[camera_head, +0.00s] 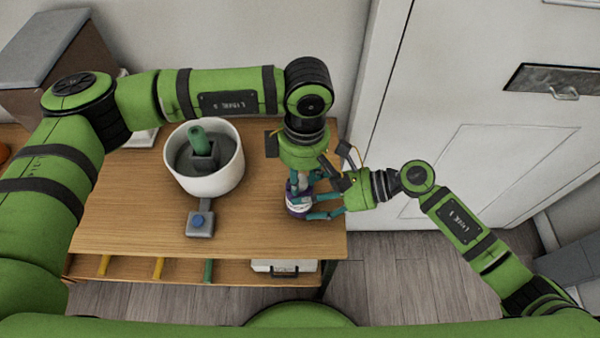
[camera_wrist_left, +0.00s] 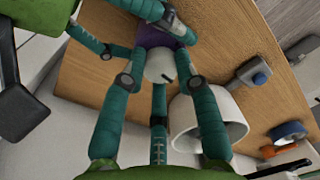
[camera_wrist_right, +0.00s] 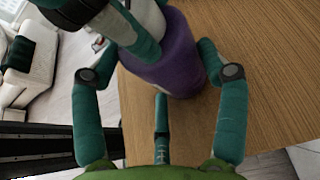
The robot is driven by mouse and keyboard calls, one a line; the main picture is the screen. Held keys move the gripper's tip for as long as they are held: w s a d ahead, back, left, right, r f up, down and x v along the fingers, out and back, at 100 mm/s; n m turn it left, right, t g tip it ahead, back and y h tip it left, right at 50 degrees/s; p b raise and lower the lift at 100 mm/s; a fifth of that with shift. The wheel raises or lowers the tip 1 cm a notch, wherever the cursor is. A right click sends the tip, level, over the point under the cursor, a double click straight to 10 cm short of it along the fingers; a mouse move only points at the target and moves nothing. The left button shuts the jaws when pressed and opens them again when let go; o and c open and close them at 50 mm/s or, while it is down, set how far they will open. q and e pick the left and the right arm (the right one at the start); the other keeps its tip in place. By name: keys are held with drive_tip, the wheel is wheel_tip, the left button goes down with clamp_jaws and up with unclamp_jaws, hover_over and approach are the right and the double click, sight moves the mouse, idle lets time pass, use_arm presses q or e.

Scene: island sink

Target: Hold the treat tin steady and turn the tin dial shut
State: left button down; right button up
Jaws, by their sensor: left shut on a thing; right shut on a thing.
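The treat tin (camera_head: 295,208) is a small purple can with a pale dial (camera_head: 301,182) on top, near the right end of the wooden table. My left gripper (camera_head: 301,184) reaches down from above and is shut on the dial. In the left wrist view the white dial (camera_wrist_left: 160,66) sits between its teal fingers, with the purple tin (camera_wrist_left: 155,36) behind it. My right gripper (camera_head: 312,206) comes in from the right, low, and is shut on the tin's body. In the right wrist view the purple tin (camera_wrist_right: 175,58) stands between its fingers; the left fingers cover its top.
A white pot (camera_head: 222,182) with a green-handled thing inside stands left of the tin. A grey block with a blue knob (camera_head: 199,221) is in front of it. The table's right edge is close to the tin. A shelf below (camera_head: 180,270) holds coloured handles.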

sight(304, 177)
use_arm(q)
drive_tip(key=shift+s+d+n, duration=0.1)
drive_tip(key=shift+d+n, duration=0.1)
drive_tip(key=shift+n, duration=0.3)
drive_tip(key=c, duration=0.9)
unclamp_jaws()
drive_tip(key=shift+a, duration=0.1)
wheel_tip(304, 177, up, 12)
drive_tip(key=shift+w+d, duration=0.25)
drive_tip(key=shift+d, duration=0.05)
